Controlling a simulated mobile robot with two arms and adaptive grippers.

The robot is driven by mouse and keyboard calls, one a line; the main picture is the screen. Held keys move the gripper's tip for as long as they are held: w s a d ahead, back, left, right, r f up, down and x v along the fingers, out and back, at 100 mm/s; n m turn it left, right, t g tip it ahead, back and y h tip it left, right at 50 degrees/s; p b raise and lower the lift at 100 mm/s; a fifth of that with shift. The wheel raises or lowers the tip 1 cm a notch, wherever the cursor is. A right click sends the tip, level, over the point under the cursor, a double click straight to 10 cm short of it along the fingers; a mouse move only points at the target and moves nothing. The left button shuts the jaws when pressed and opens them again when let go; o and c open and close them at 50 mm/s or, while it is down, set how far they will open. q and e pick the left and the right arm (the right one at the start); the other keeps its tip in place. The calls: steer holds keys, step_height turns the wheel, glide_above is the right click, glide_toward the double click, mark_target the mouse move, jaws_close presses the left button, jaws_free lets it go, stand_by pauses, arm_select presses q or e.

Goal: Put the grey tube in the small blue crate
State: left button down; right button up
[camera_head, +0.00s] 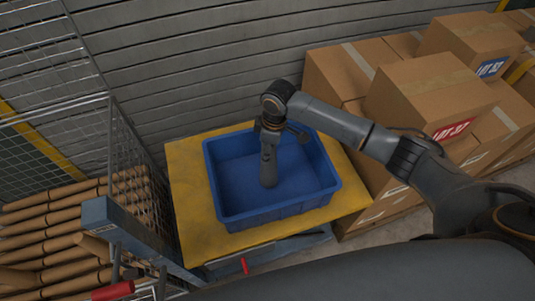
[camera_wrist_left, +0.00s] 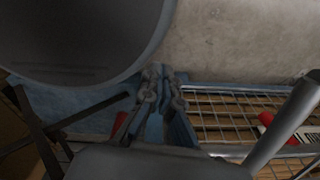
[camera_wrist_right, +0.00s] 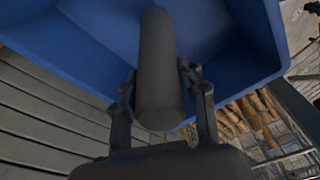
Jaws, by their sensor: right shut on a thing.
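The grey tube (camera_head: 268,170) hangs roughly upright from my right gripper (camera_head: 271,137), its lower end inside the blue crate (camera_head: 327,193). In the right wrist view the tube (camera_wrist_right: 159,65) stands between the two fingers of the right gripper (camera_wrist_right: 162,90), which is shut on it. The crate's blue walls (camera_wrist_right: 250,30) surround the tube's far end there. I cannot tell whether the tube touches the crate floor. My left gripper (camera_wrist_left: 164,80) shows only in the left wrist view, with its fingers close together and nothing seen between them.
The crate stands on a yellow-topped lift table (camera_head: 190,190). Cardboard boxes (camera_head: 430,90) are stacked to the right. A wire mesh cage (camera_head: 125,150) and several brown tubes (camera_head: 60,225) are at the left. A grey slatted wall (camera_head: 200,60) is behind.

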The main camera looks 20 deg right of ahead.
steer(key=shift+f, duration=1.4)
steer(key=o, duration=1.4)
steer(key=shift+c, duration=0.2)
steer(key=r, duration=0.4)
steer(key=d+r, duration=0.1)
steer(key=r, duration=0.7)
steer(key=shift+s+d+r, duration=0.15)
steer(key=shift+s, duration=0.2)
